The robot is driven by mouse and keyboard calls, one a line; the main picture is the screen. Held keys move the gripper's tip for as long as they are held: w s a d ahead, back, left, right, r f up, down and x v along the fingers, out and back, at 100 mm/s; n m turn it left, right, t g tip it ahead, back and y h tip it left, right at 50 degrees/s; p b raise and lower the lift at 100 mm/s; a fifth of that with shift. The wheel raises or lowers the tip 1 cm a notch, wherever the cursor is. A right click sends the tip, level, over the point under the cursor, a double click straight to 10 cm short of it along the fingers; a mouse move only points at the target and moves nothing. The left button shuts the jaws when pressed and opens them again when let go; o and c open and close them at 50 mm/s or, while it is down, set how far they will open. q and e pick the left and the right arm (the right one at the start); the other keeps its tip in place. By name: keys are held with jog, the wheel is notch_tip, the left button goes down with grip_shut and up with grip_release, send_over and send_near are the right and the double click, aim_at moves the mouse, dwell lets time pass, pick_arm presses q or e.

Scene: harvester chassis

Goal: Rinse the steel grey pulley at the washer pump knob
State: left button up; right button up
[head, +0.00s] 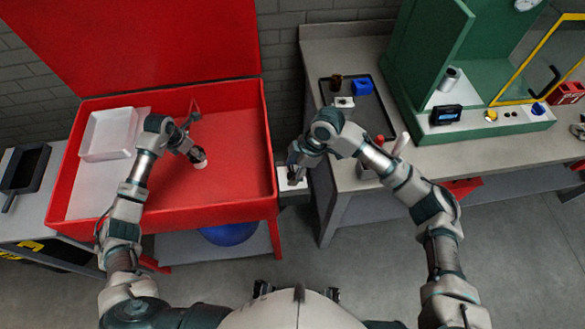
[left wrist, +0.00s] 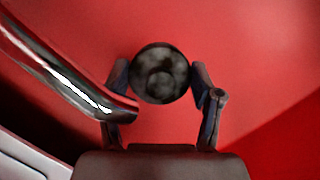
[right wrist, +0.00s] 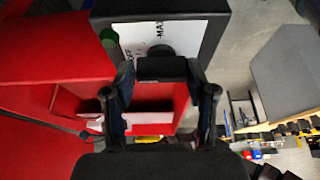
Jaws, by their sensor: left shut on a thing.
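The steel grey pulley (left wrist: 160,73) is a dark round piece between the fingers of my left gripper (left wrist: 160,98). In the head view my left gripper (head: 196,156) holds it above the floor of the red washer basin (head: 240,150). A shiny spout (left wrist: 75,83) is close to the pulley's left in the left wrist view. My right gripper (head: 294,172) is at the control box (head: 288,186) beside the basin. In the right wrist view the black pump knob (right wrist: 161,68) lies between the fingertips of my right gripper (right wrist: 162,82); whether they grip it is unclear.
A white tray (head: 108,134) lies in the basin's back left. A dark tray (head: 352,92) with small parts, including a blue one (head: 362,87), is on the grey bench (head: 470,150). A green machine (head: 428,60) stands at the right. The basin's right floor is clear.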

jog(key=c, duration=0.5)
jog(key=shift+d+m+t, duration=0.1)
jog(key=shift+m+t, duration=0.6)
jog(key=shift+m, duration=1)
jog(key=o, duration=1.2)
jog(key=shift+r, duration=0.1)
jog(key=v, duration=1.1)
jog(key=shift+w+d+r, duration=0.15)
jog(key=shift+d+r, duration=0.1)
jog(key=shift+d, duration=0.1)
